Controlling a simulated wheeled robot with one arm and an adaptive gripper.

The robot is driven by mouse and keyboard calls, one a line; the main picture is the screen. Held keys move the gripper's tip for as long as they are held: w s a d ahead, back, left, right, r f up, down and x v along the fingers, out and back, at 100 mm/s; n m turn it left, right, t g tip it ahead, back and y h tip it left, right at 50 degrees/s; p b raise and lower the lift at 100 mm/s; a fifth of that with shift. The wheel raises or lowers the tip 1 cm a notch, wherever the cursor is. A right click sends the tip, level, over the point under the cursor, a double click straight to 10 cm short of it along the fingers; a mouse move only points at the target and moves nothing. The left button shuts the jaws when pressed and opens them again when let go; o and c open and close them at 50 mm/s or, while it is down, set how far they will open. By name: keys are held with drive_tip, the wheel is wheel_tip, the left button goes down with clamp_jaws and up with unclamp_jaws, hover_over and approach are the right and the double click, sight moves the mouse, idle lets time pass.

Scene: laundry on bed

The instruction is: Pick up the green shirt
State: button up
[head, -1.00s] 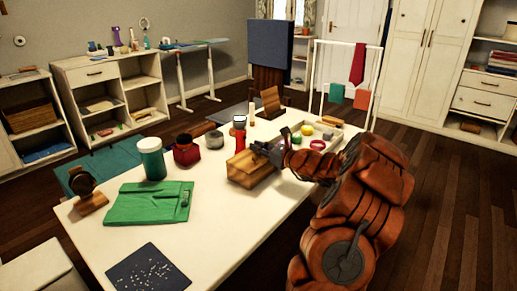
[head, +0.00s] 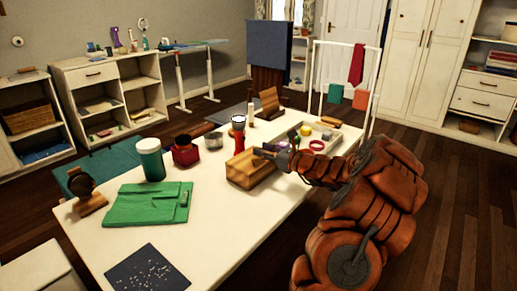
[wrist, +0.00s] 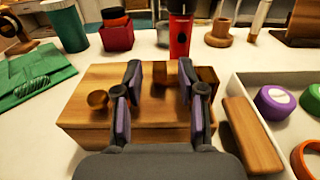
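The green shirt (head: 140,207) lies folded flat on the near left part of the white table, with a small green item (head: 184,198) on its right edge. In the wrist view, part of the shirt (wrist: 32,78) shows at the far left. My gripper (head: 258,151) is at a wooden box (head: 240,177), to the right of the shirt and well apart from it. In the wrist view, my gripper (wrist: 158,80) has its fingers spread, with nothing held between them. The box (wrist: 95,125) lies beneath and beyond the fingers; contact is unclear.
A teal-and-white jar (head: 152,164), a red container (head: 185,155) and a red flashlight (head: 239,138) stand behind the shirt and box. A watch stand (head: 88,196) is left of the shirt. A dark speckled cloth (head: 147,270) lies in front. A tray of small items (wrist: 236,90) is right.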

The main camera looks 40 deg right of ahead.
drive_tip(key=v, duration=0.9)
